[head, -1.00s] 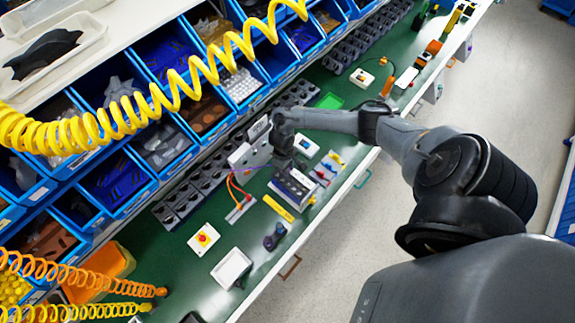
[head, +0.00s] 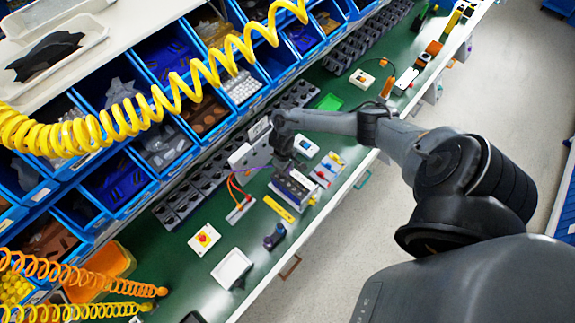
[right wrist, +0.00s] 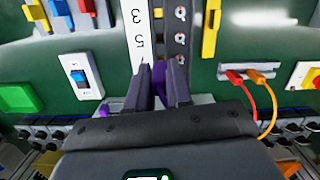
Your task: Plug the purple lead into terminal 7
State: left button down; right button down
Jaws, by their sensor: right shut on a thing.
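The terminal block (head: 292,187) stands on the green bench under my right gripper (head: 281,162). In the right wrist view, the block shows a white label strip (right wrist: 138,30) with the numbers 3 and 5, and a dark strip with a row of round screw terminals (right wrist: 181,38). My right gripper (right wrist: 159,78) is shut on the purple lead's plug (right wrist: 158,74), close to the near end of the visible rows. The number 7 is not readable, and the fingers cover that area. I cannot tell whether the plug touches a terminal. My left gripper is not in view.
A socket with red and orange leads (right wrist: 249,75) is right of the block in the wrist view. A blue rocker switch (right wrist: 80,77) and a green tray (right wrist: 18,98) are left. A yellow bar (right wrist: 211,28) lies beside the block. Blue bins (head: 120,185) line the bench's back.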

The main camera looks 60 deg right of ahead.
jog(key=shift+f, duration=0.25)
jog(key=shift+f+b, duration=0.4)
jog(key=shift+f+b, duration=0.4)
jog(key=shift+f, duration=0.2)
jog(key=c, duration=0.9)
grip_release()
jog(key=shift+c, duration=0.2)
jog(key=shift+r, duration=0.1)
